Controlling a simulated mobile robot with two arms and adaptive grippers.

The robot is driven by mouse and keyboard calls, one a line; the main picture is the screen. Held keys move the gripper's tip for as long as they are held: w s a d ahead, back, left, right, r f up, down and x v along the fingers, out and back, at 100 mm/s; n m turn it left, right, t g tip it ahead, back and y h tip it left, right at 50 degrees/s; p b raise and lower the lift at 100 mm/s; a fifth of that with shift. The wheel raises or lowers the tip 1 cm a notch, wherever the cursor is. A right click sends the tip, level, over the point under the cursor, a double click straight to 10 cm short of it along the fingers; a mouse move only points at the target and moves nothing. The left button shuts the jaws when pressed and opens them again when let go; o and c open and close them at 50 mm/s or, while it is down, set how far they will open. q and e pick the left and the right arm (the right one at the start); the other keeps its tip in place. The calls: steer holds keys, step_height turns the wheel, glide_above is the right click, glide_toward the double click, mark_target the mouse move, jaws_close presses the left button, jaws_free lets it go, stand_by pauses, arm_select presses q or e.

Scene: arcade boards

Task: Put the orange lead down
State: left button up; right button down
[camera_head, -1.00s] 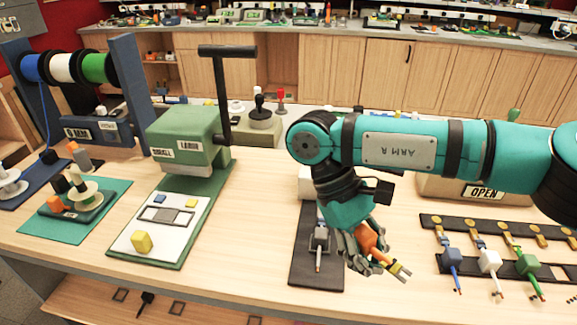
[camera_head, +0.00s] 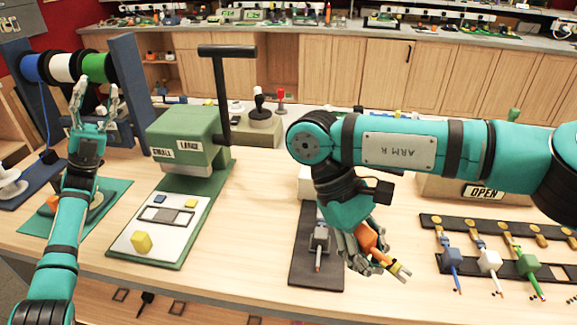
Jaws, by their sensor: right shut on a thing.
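The orange lead (camera_head: 368,240) is in my right gripper (camera_head: 370,258), which is shut on it. The rack (camera_head: 452,266) at the right holds a blue lead (camera_head: 453,257), a white lead (camera_head: 489,260) and a green lead (camera_head: 527,265). Its rightmost visible place looks empty.
A green press (camera_head: 185,140) with a tall black handle stands left of centre, with a yellow block (camera_head: 141,242) on its white plate. A dark mat (camera_head: 315,270) with a small grey part lies beside my right gripper. Bare bench lies between press and mat.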

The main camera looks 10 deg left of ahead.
arm_select(q)
steer(key=w+d+m+g+h, duration=0.2)
steer(key=d+m+g, duration=2.1)
steer(key=d+m, duration=0.2)
steer(key=s+d+f+m+g+y, duration=0.2)
steer(key=s+d+f+m+y, duration=0.1)
steer(key=d, duration=0.4)
steer(key=s+d+f+m+g+y, duration=0.2)
steer(key=s+d+f+m+y, duration=0.2)
steer(key=d+f, duration=0.3)
steer(key=s+d+f+m+g+y, duration=0.2)
steer(key=d+f+m+y, duration=0.3)
steer(key=d, duration=0.4)
steer(key=shift+s+d+f+y, duration=0.1)
steer(key=shift+s+y, duration=0.1)
steer(key=shift+s, duration=0.25)
steer(key=shift+s+d+f+y, duration=0.1)
steer(key=shift+s+y, duration=0.1)
steer(key=shift+s, duration=0.2)
jaws_close()
arm_select(e)
steer(key=c, duration=1.1)
jaws_free()
